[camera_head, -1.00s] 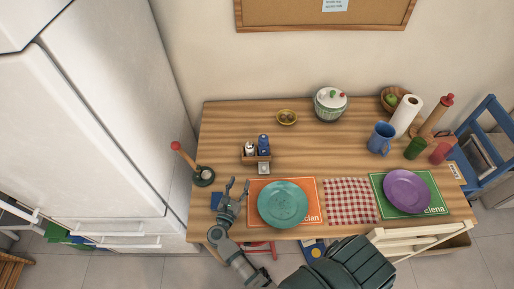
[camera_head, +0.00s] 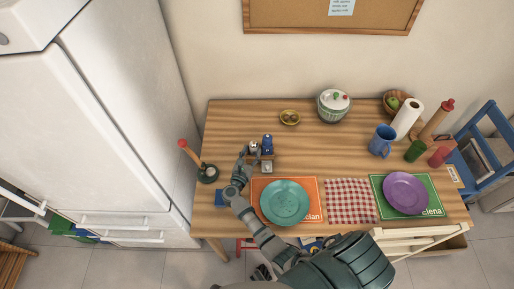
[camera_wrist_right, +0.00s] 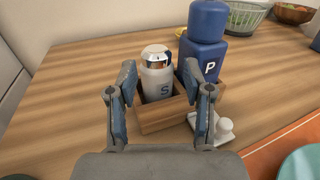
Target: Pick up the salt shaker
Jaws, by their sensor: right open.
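The salt shaker (camera_wrist_right: 158,78) is white with a silver lid and a letter S. It stands upright in a small wooden caddy (camera_wrist_right: 150,121), beside the blue pepper shaker (camera_wrist_right: 205,48) marked P. My right gripper (camera_wrist_right: 160,85) is open, with one finger on each side of the salt shaker in the wrist view; I cannot tell whether either finger touches it. In the head view the right gripper (camera_head: 247,160) is at the caddy's left side. The salt shaker (camera_head: 254,147) is partly hidden there by the gripper, while the pepper shaker (camera_head: 267,145) shows clearly. My left gripper is not seen.
A teal plate (camera_head: 284,202) lies on an orange mat (camera_head: 313,187). The table behind the caddy is mostly clear.

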